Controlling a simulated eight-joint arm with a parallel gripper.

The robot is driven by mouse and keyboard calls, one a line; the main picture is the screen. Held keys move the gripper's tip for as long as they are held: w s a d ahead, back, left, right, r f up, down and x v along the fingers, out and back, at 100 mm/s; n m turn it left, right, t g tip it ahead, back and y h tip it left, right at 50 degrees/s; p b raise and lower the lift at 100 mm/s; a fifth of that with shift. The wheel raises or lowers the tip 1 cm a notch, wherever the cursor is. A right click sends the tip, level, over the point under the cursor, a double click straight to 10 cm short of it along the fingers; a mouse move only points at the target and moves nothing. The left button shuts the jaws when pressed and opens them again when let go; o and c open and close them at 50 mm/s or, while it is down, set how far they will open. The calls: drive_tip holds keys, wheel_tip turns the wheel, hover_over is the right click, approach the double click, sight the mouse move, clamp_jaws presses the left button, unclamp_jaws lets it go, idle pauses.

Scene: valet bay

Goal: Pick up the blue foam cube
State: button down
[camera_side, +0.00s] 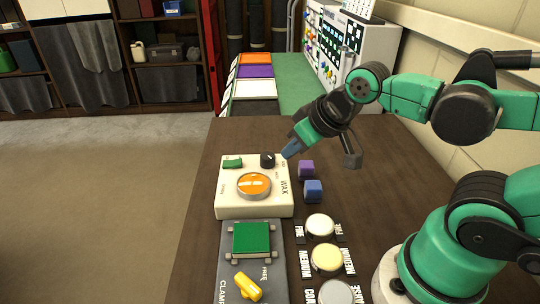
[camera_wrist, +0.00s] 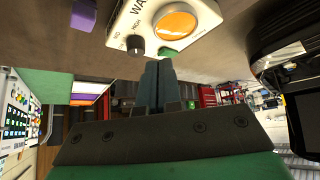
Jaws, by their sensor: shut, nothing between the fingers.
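The blue foam cube (camera_side: 313,191) sits on the dark table, to the right of the WAX box in the side view. I cannot make it out in the wrist view. My gripper (camera_side: 290,153) is shut and empty. Its blue-grey fingertips point down and left, near the black knob of the WAX box, beyond and to the left of the blue cube and apart from it. In the wrist view the closed fingers (camera_wrist: 157,68) point toward the WAX box's edge.
A purple cube (camera_side: 306,168) stands just behind the blue one. The WAX box (camera_side: 227,203) with an orange dial is to the left. Several round buttons (camera_side: 320,226) and a clamp fixture (camera_side: 252,238) lie nearer. Table to the right of the cubes is clear.

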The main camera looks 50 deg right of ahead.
drive_tip(key=c, duration=1.5)
unclamp_jaws()
drive_tip(key=o, duration=1.2)
drive_tip(key=n+g, duration=0.7)
drive_tip(key=n, duration=0.1)
hover_over(314, 185)
drive_tip(key=f, duration=0.6)
drive_tip(key=shift+w+a+f, duration=0.2)
drive_tip(key=shift+w+f, duration=0.05)
drive_tip(key=shift+s+d+f, duration=0.1)
drive_tip(key=shift+d+f, duration=0.05)
drive_tip(key=shift+f, duration=0.1)
drive_tip(key=shift+d+f+n, duration=0.1)
drive_tip(key=shift+f+n, duration=0.3)
drive_tip(key=shift+f, duration=0.1)
drive_tip(key=shift+s+f, duration=0.1)
drive_tip(key=shift+f, duration=2.35)
